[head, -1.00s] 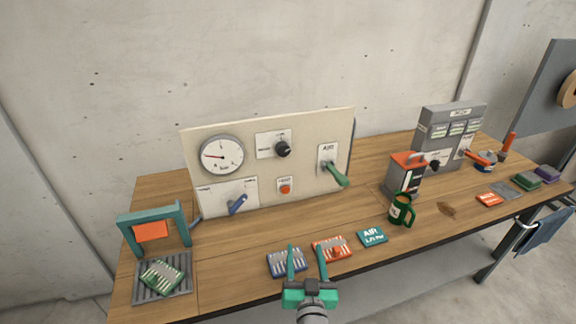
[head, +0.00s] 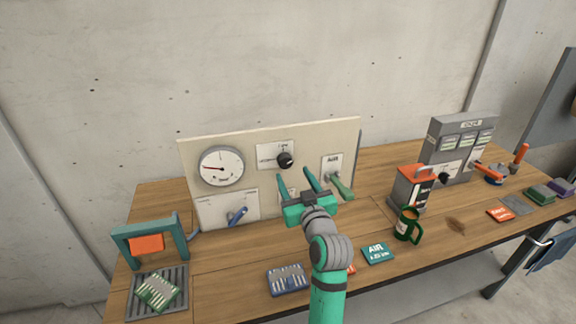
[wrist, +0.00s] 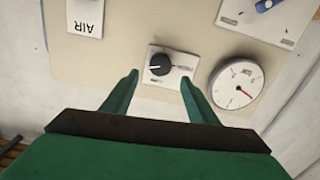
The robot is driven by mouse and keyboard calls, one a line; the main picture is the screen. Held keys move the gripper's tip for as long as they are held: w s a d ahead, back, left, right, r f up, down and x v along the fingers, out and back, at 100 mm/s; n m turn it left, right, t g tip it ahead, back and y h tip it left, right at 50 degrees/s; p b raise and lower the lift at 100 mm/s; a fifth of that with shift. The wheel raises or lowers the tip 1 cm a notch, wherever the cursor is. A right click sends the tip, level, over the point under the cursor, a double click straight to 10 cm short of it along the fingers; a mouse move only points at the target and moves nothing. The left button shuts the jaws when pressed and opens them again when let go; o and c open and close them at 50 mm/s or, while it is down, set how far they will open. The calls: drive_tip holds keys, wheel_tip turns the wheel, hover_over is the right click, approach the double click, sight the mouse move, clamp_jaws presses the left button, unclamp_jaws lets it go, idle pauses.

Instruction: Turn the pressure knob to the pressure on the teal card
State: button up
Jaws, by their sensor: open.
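The pressure knob (head: 285,160) is a black round knob on a white plate in the upper middle of the beige panel (head: 320,138). It also shows in the wrist view (wrist: 160,66), beyond and between my fingertips. My gripper (head: 296,174) is open and empty, just below and in front of the knob, apart from it. The round white pressure gauge (head: 221,167) is at the panel's upper left, its red needle pointing left. The teal card (head: 377,253) lies on the bench at right of my arm; it reads "AIR" and a value too small to read surely.
A green-handled AIR lever (head: 341,187) sits right of my gripper, and a blue lever (head: 237,216) lower left. A green mug (head: 407,225) and an orange-topped grey box (head: 411,188) stand to the right. My arm partly hides an orange card (head: 350,269). A blue card (head: 287,280) lies in front.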

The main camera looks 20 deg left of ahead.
sight(286, 162)
drive_tip(key=x, duration=0.7)
drive_tip(key=shift+c, duration=0.3)
drive_tip(key=c, duration=1)
